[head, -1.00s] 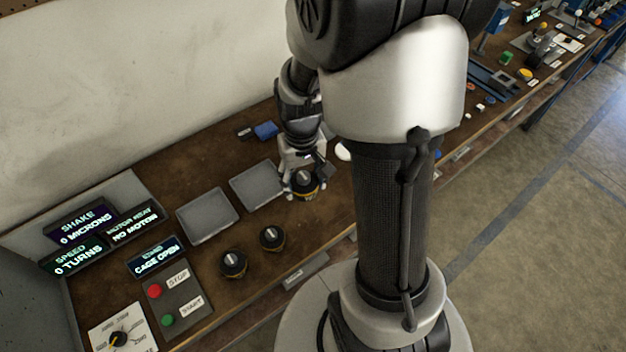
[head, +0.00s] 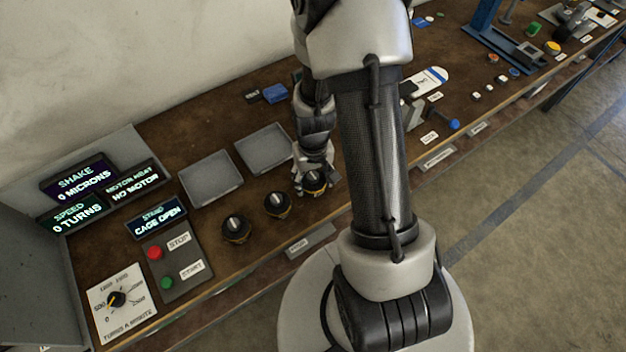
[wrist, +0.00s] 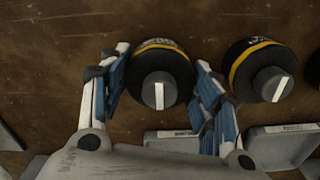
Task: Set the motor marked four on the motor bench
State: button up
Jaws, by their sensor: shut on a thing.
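My gripper (head: 313,172) is shut around a black motor with a yellow band and grey top (head: 315,184). In the wrist view this motor (wrist: 160,78) is upright between the blue-padded fingers (wrist: 163,85). It is at or just above the bench top; contact is unclear. Two similar motors stand in line to its left in the head view, a middle one (head: 277,204) and a far-left one (head: 236,228). The middle one is beside my gripper in the wrist view (wrist: 262,70). The motors' numbers are not readable. The motor seat display (head: 130,190) reads NO MOTOR.
Two shallow grey trays (head: 212,178) (head: 263,149) lie behind the motors. At left are other displays, one reading CAGE OPEN (head: 156,217), a red stop button (head: 155,252), a green start button (head: 167,283) and a speed dial (head: 116,299). A blue block (head: 274,93) lies farther back.

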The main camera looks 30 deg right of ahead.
jog(key=o, duration=1.5)
jog(key=shift+f, duration=0.25)
notch_tip(320, 180, up, 12)
jog(key=p, duration=0.3)
jog(key=shift+r+p, duration=0.2)
jog(key=shift+p, duration=0.15)
notch_tip(320, 180, up, 7)
jog(key=t, duration=0.1)
send_over(306, 184)
jog(key=s+a+r+n+t, duration=0.1)
jog(key=s+a+r, duration=0.3)
jog(key=s+r, duration=0.2)
jog(key=s+a+r+n+t, duration=0.1)
jog(key=s+a+r+t, duration=0.1)
jog(key=s+r, duration=0.4)
notch_tip(306, 184, up, 4)
jog(key=shift+s+a+n+t, duration=0.3)
jog(key=shift+s+a, duration=0.05)
jog(key=shift+a, duration=0.5)
